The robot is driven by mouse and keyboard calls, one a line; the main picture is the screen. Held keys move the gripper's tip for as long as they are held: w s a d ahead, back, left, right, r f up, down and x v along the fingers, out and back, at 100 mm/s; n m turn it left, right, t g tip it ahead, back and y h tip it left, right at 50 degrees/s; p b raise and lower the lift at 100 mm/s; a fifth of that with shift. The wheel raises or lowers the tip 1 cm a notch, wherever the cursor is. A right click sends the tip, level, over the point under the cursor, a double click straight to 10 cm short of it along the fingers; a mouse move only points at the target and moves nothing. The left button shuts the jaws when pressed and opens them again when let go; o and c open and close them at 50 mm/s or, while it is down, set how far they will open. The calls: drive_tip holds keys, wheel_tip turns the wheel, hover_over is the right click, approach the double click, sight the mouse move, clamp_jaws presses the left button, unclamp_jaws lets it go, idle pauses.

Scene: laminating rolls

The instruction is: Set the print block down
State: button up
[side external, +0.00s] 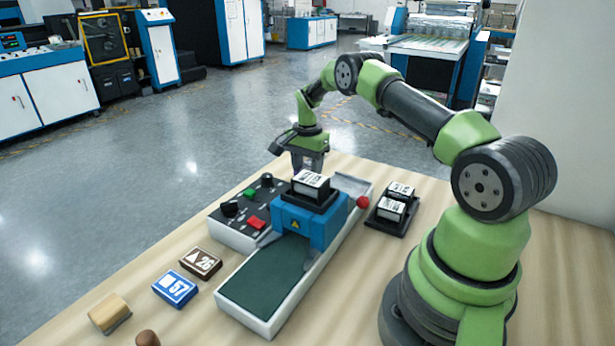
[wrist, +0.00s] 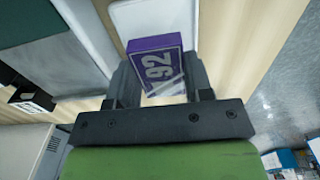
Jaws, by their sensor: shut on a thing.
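In the wrist view, a purple print block (wrist: 154,47) with a white "92" sits between the two fingers of my gripper (wrist: 160,85). The gripper is shut on it. In the side view my gripper (side external: 309,160) points down behind the blue laminating machine (side external: 322,228), which hides the purple block there. I cannot tell whether the block touches the table. A brown block (side external: 201,263) marked "26" and a blue block (side external: 175,288) marked "57" lie on the wooden table in front of the control box.
The control box (side external: 238,228) with buttons and knobs stands left of the machine. A dark green bed (side external: 268,283) extends toward the front. A black tray (side external: 377,221) with white-labelled boxes stands at right. A wooden-handled tool (side external: 108,313) lies near the front left edge.

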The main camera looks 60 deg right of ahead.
sight(307, 168)
drive_tip(key=shift+f, duration=1.55)
drive_tip(key=shift+f, duration=0.1)
drive_tip(key=o, duration=1)
wheel_tip(307, 168, up, 12)
drive_tip(key=shift+f, duration=0.15)
drive_tip(key=s+a+r+n+t, duration=0.2)
drive_tip(key=s+a+r+n, duration=0.1)
drive_tip(key=a+r, duration=0.55)
drive_tip(key=s+a+r+n+t, duration=0.2)
drive_tip(key=a+r+n, duration=0.2)
drive_tip(key=a+r, duration=0.45)
drive_tip(key=shift+s+a+r+n+t+y, duration=0.45)
drive_tip(key=shift+s+a+n, duration=0.9)
drive_tip(key=shift+s, duration=1.6)
drive_tip(key=shift+s+a+r+n+t+y, duration=0.2)
drive_tip(key=shift+s+a+n+t, duration=0.75)
drive_tip(key=shift+s, duration=2)
drive_tip(key=shift+s+a+r+n+t+y, duration=0.3)
drive_tip(key=shift+s+a+n, duration=0.9)
drive_tip(key=shift+s+a, duration=1.35)
